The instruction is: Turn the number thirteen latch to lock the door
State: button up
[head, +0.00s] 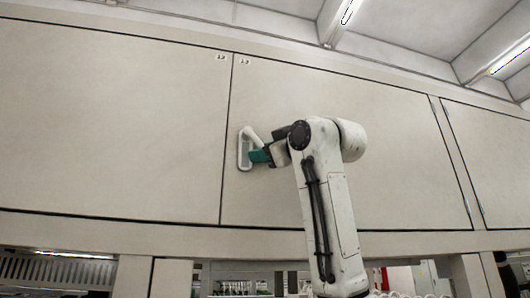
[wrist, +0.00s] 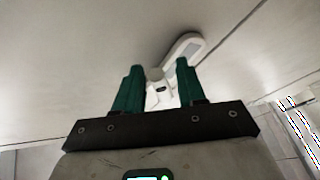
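The number thirteen door (head: 350,150) is a large pale panel, flush with its neighbours. Its small label (head: 244,62) is at the upper left corner. The latch (head: 243,150) is white, with an upright oval plate near the door's left edge and a lever slanting down to the right from the plate's top. My gripper (head: 262,156) has teal fingers and is at the lever's lower end. In the wrist view the fingers of my gripper (wrist: 159,88) are apart, with the white lever (wrist: 160,96) between them. The latch plate (wrist: 183,48) shows beyond. I cannot see firm contact on both sides.
The number twelve door (head: 110,120) is to the left, across a narrow dark seam. Another panel (head: 495,160) is at the far right. Below the doors runs a pale ledge (head: 90,228) with open bays beneath. Ceiling lights (head: 350,10) are above. The door face around the latch is clear.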

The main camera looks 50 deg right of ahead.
jog(key=b+v, duration=0.4)
jog(key=v, duration=0.7)
